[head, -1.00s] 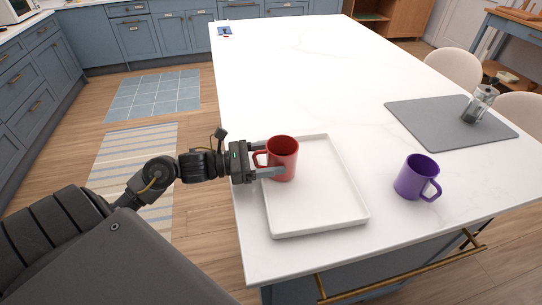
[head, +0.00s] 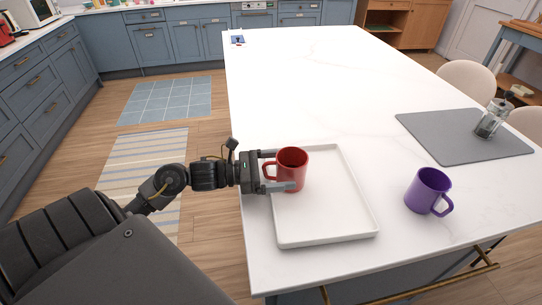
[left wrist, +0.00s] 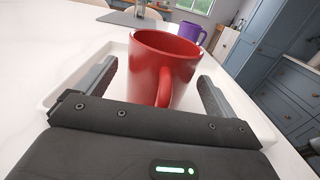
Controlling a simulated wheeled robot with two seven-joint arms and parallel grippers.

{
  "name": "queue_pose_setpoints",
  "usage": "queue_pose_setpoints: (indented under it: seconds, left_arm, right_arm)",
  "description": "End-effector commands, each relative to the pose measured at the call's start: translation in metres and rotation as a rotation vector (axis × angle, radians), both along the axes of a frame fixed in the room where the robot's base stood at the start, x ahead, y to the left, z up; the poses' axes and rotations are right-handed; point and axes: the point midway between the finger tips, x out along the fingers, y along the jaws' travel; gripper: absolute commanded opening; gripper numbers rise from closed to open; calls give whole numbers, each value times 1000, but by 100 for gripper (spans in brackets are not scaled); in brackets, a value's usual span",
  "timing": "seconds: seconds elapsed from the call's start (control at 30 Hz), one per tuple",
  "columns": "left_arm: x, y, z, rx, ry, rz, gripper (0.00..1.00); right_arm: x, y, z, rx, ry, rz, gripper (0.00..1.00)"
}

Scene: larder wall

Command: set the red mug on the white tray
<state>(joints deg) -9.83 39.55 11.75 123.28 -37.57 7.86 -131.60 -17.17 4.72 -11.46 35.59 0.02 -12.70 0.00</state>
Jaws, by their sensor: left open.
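The red mug (head: 292,168) stands upright on the white tray (head: 345,222), near its left side in the head view. Its handle points left, toward my left gripper. My left gripper (head: 279,170) is open, its two fingers reaching either side of the mug. In the left wrist view the red mug (left wrist: 163,72) stands between the spread fingers of the left gripper (left wrist: 158,92), with a gap on both sides and its handle facing the palm. The tray's rim (left wrist: 52,82) shows behind and beside it.
A purple mug (head: 428,191) stands on the white counter (head: 310,85) to the right of the tray. The counter beyond the tray is mostly clear.

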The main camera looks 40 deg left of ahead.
Motion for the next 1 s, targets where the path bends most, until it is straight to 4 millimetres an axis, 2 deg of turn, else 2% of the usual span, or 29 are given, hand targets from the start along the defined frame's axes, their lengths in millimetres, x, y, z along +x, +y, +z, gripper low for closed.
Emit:
queue_pose_setpoints:
  seconds: [0.03, 0.2, 0.47, 0.6, 0.8, 1.0]
  left_arm:
    - [0, 0, 5, -1, 1, 0, 94]
    - [-19, 19, -3, 4, 4, 2, 94]
    - [-56, 56, -3, 1, 4, 1, 94]
    - [-71, 71, -1, 0, 3, 1, 94]
    - [-82, 84, 1, 0, 1, 0, 94]
    - [-84, 86, 2, -1, -1, -1, 94]
  right_arm:
    - [0, 0, 6, 0, 0, 0, 32]
    - [0, 1, -9, 1, -1, 0, 32]
    - [1, 0, -23, -1, 1, -1, 32]
    - [3, -7, -27, -10, -2, 1, 32]
    - [7, -21, -28, -27, -9, 6, 32]
    - [9, -19, -28, -24, -12, 5, 32]
